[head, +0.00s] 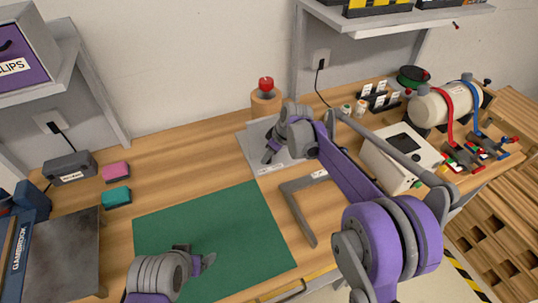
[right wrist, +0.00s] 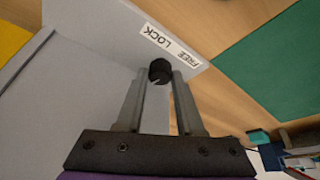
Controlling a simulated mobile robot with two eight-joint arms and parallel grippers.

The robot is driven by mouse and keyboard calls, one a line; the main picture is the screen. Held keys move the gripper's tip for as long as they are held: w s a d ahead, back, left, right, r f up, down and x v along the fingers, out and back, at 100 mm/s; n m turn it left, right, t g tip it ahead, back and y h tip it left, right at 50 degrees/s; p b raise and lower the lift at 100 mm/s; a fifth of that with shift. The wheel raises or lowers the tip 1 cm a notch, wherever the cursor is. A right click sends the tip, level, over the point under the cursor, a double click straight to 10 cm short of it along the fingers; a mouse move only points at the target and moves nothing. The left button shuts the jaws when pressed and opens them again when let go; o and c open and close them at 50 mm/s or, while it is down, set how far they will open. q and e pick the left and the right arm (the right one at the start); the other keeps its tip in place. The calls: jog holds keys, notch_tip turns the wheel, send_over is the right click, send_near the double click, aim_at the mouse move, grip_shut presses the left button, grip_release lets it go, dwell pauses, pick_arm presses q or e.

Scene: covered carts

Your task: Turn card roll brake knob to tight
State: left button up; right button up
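In the right wrist view, a small black knob (right wrist: 160,71) sits by the edge of a grey panel (right wrist: 100,35). A white label (right wrist: 168,46) beside it reads LOCK and FREE. No wording "tight" is legible. My right gripper (right wrist: 159,72) has its fingertips on either side of the knob; whether both press on it is unclear. In the head view my right gripper (head: 270,152) is low over a grey plate (head: 256,148) with a label strip, and the knob is hidden there. My left gripper (head: 197,258) is over the green mat (head: 220,225), away from the knob; its opening is unclear.
A red-topped wooden post (head: 266,102) stands behind the grey plate. A grey angled bar (head: 300,215) lies right of the mat. A white box device (head: 395,160) and strapped cream cylinder (head: 432,110) stand at right. Pink (head: 115,171) and teal (head: 117,196) blocks are at left.

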grip_shut()
